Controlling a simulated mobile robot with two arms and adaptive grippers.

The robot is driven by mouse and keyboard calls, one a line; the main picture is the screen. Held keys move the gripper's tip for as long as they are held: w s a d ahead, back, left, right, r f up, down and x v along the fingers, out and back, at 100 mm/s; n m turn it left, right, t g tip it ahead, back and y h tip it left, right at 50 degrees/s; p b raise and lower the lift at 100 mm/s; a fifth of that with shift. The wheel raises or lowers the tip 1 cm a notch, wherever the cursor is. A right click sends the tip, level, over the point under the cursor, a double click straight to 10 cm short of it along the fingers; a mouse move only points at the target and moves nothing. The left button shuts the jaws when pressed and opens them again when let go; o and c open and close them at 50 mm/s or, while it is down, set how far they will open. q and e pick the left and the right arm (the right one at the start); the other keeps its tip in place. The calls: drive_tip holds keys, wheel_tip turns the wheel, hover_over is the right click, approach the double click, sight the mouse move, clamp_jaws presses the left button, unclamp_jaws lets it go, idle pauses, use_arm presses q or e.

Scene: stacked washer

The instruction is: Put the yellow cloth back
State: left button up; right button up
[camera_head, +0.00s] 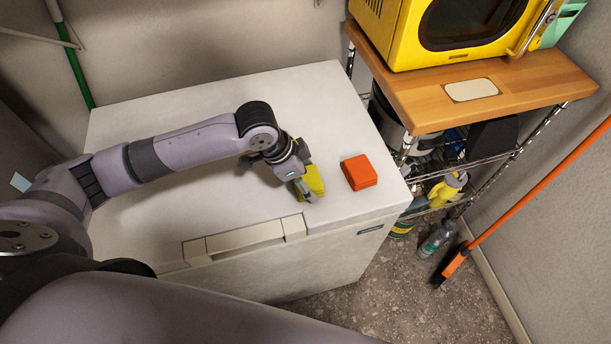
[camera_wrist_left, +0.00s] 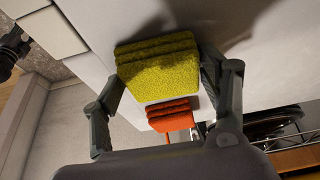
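The yellow cloth (camera_head: 313,181) is a folded, block-like stack at the right part of the white chest lid. My left gripper (camera_head: 304,188) is over the lid and partly covers the cloth. I cannot tell whether the cloth is lifted off the lid. My right gripper is not in view.
An orange folded cloth (camera_head: 359,172) lies just right of the yellow one on the white chest (camera_head: 190,115). A wooden-topped rack (camera_head: 525,80) holds a yellow microwave (camera_head: 400,30). An orange-handled broom (camera_head: 540,185) leans at the right. The left of the lid is clear.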

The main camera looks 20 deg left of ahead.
use_arm(q)
drive_tip(key=shift+o, duration=1.4)
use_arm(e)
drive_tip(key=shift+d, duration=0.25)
use_arm(q)
drive_tip(key=shift+r, duration=0.15)
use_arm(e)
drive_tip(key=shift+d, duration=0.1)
use_arm(q)
drive_tip(key=shift+a+r, duration=0.15)
drive_tip(key=shift+r, duration=0.15)
drive_tip(key=v, duration=1.1)
drive_tip(key=shift+b, duration=0.3)
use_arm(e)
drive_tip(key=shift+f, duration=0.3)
use_arm(q)
drive_tip(key=shift+s, duration=0.15)
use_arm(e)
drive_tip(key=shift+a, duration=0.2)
